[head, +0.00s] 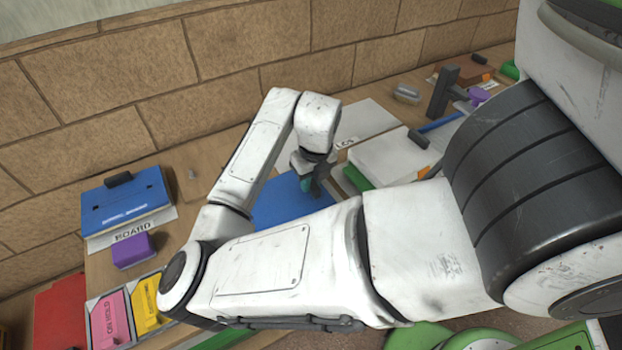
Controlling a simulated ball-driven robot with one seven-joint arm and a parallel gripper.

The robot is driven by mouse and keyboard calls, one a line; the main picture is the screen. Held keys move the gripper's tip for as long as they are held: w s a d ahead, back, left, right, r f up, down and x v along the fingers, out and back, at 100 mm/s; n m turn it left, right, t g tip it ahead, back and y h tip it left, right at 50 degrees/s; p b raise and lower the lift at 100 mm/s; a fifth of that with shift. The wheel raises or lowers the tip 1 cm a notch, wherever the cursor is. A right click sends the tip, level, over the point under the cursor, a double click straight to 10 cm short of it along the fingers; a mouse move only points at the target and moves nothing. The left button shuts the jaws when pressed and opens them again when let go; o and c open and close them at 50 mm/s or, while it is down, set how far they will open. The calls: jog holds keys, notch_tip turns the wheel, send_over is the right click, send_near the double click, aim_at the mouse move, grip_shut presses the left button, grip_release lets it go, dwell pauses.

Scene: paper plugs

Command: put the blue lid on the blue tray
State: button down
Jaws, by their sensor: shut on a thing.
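A flat blue panel (283,204), which looks like the blue lid, lies directly under my gripper (307,185). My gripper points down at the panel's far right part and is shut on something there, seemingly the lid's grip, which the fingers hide. My own forearm covers the panel's near side. I cannot tell whether the panel touches what is under it. No separate blue tray is clear beneath it. Another blue box-like piece (125,204) with a dark handle (118,180) sits at the left, by a label reading BOARD.
A purple block (133,250) and pink (115,319) and yellow (149,303) pieces lie front left, near a red piece (61,319). A white lid (390,158) with a dark handle sits on a green edge at right. A brick wall (150,100) closes the back.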

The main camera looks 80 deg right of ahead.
jog(key=shift+f+b, duration=0.4)
jog(key=shift+f, duration=0.15)
dwell(0.4)
jog(key=c, duration=0.9)
grip_release()
jog(key=r, duration=0.7)
jog(key=s+a+r, duration=0.1)
jog(key=r, duration=0.2)
jog(key=shift+a+r, duration=0.1)
jog(key=shift+r, duration=0.25)
